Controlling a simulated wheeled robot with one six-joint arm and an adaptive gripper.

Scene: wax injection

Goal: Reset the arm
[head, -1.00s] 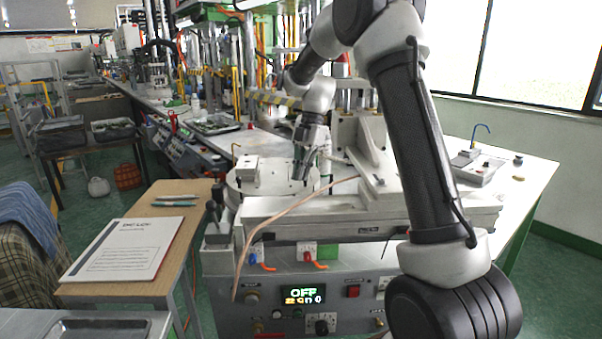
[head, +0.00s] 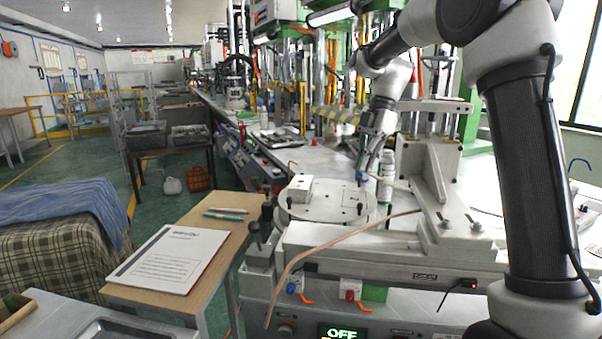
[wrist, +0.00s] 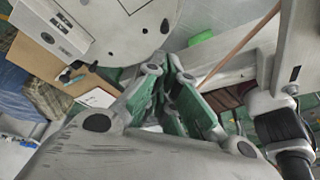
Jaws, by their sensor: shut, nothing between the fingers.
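My arm crosses the right side of the head view, and its far end hangs down toward the wax injection machine (head: 300,235). My gripper (head: 362,174) is at the right rear edge of the round plate (head: 325,212). In the wrist view the fingers of my gripper (wrist: 162,62) are close together with nothing seen between them. A white block (head: 298,188) lies on the left of the plate and shows at the top left of the wrist view (wrist: 50,27). I cannot tell how high the fingers are above the plate.
A wooden side table (head: 215,248) holds a printed sheet (head: 172,257) and pens (head: 225,213). A copper-coloured tube (head: 300,260) runs across the machine's front. Open green floor (head: 110,175) lies at the left.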

